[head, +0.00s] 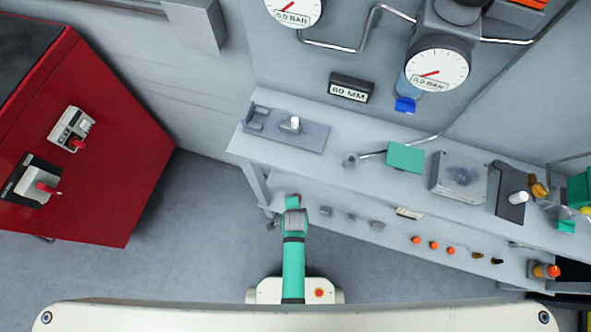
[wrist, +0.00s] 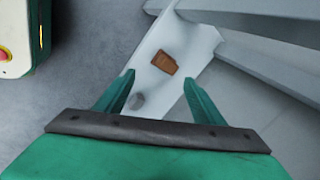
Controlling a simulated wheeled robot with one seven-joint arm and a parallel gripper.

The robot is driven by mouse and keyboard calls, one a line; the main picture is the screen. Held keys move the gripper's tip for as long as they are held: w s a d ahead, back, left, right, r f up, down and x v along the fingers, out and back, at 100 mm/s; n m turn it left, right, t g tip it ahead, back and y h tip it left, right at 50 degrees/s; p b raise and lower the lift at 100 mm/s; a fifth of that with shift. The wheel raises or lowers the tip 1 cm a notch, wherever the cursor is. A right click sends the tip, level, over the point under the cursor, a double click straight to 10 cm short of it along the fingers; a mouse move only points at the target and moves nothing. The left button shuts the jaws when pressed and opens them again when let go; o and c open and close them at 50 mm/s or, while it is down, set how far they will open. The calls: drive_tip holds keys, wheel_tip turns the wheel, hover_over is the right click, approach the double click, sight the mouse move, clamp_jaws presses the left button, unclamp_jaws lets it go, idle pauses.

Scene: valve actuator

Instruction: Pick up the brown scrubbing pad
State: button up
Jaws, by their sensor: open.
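In the wrist view the brown scrubbing pad (wrist: 165,62) lies on a narrow, light-coloured surface (wrist: 199,40). I cannot tell how far the pad is below the fingertips. In the head view my green arm reaches toward the front of the bench; the gripper's fingers and the pad cannot be made out there.
In the head view, a grey bench (head: 330,148) carries a green block (head: 406,157) and a grey box (head: 459,176). Orange buttons (head: 433,245) line its front. A red cabinet (head: 120,150) stands left, with bare floor between.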

drive_tip(key=w+f+m+g, duration=0.1)
drive_tip(key=w+f+m, duration=0.1)
drive_tip(key=w+f+m+g, duration=0.1)
drive_tip(key=w+f+m, duration=0.1)
drive_tip(key=w+d+f+m+g, duration=0.1)
drive_tip(key=w+f+g, duration=0.1)
drive_tip(key=w, duration=0.1)
drive_tip(key=shift+f+m, duration=0.2)
drive_tip(key=shift+m, duration=0.2)
drive_tip(key=shift+w+a+f, duration=0.1)
drive_tip(key=shift+a+f, duration=0.1)
drive_tip(key=shift+f, duration=1.15)
drive_tip(key=shift+w+a+f, duration=0.1)
drive_tip(key=shift+a+f, duration=0.05)
drive_tip(key=shift+f, duration=1.2)
drive_tip(key=c, duration=1.1)
